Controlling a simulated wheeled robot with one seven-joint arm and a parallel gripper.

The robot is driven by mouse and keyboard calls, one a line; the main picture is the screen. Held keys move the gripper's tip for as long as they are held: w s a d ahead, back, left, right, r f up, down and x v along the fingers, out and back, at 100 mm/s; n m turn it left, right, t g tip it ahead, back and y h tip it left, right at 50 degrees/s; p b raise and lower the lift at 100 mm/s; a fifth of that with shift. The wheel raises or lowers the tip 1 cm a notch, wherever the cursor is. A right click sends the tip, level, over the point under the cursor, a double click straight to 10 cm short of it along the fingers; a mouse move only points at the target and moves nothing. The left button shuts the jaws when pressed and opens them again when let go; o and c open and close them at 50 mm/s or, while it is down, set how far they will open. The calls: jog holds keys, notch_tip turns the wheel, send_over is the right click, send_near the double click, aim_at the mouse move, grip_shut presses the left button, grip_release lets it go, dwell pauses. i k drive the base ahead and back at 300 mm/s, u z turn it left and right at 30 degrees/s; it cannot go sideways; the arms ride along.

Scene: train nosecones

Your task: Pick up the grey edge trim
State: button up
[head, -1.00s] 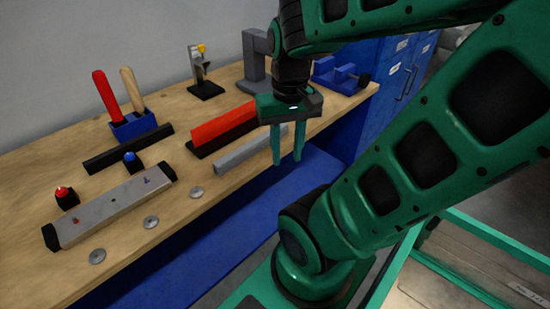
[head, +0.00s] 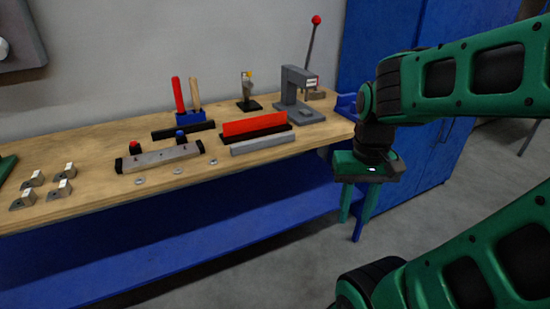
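The grey edge trim (head: 262,144) is a long light-grey bar. It lies on the wooden bench near the front edge, in front of the red strip on its black base (head: 255,126). My gripper (head: 351,224) is green and hangs fingers down in front of the bench's right end. It is to the right of the trim and apart from it. Its two fingers are spread with nothing seen between them.
On the bench (head: 90,205) stand a grey press (head: 294,100), a clamp stand (head: 247,95), a blue tool holder (head: 190,117), a grey bar with black ends (head: 160,158) and several small metal blocks. A blue shelf (head: 200,235) runs below. A blue cabinet (head: 440,160) stands behind my arm.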

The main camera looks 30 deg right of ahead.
aim_at(236, 150)
jog(key=k, duration=0.55)
jog(key=z, duration=0.7)
jog(key=i, duration=1.5)
jog(key=u, duration=0.05)
